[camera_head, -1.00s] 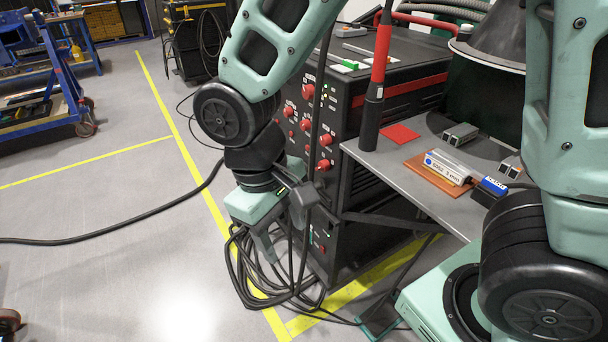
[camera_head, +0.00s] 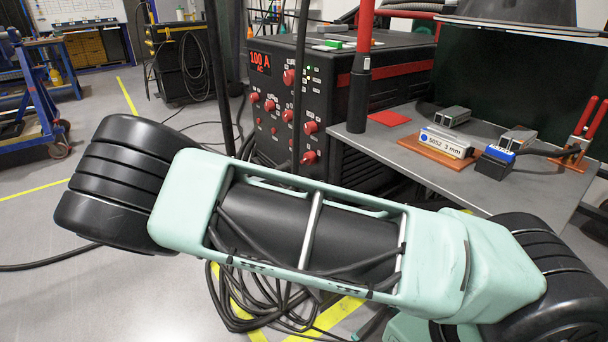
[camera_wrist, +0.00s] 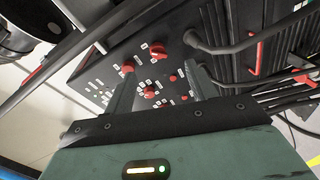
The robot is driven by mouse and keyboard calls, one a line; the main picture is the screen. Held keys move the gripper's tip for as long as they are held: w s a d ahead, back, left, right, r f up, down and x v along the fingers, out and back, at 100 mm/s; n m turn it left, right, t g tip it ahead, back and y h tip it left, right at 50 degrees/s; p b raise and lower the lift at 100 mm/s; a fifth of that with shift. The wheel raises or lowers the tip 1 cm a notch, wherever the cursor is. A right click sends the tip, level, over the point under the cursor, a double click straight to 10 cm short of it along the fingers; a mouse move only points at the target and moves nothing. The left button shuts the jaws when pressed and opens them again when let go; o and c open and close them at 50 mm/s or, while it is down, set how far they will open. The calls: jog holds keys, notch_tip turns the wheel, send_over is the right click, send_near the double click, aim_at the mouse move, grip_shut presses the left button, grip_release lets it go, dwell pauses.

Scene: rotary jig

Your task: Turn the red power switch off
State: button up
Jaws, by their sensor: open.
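The black welding machine (camera_head: 335,95) stands behind my arm in the head view, with several red knobs on its front panel. One red knob (camera_head: 309,157) sits lowest at the panel's right, and another (camera_head: 289,77) sits near the top. I cannot tell which red control is the power switch. In the wrist view my gripper (camera_wrist: 162,76) is open and empty, its fingers pointing at the panel. A red knob (camera_wrist: 150,92) shows between the fingers, with a larger one (camera_wrist: 157,51) beyond. Contact cannot be told. My gripper is hidden in the head view.
A lit red display (camera_head: 260,62) reads about 100 A. A grey table (camera_head: 420,165) on the right holds a labelled block (camera_head: 446,142), a red square (camera_head: 389,118) and red-handled clamps (camera_head: 588,120). Black cables (camera_head: 250,300) lie coiled on the floor. Cables (camera_wrist: 225,45) also run beside the panel.

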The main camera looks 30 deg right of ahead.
jog(key=w+t+h, duration=0.1)
jog(key=w, duration=0.1)
send_near(304, 161)
jog(key=b+x, duration=0.1)
jog(key=x, duration=0.9)
jog(key=shift+s, duration=0.1)
jog(key=c, duration=0.9)
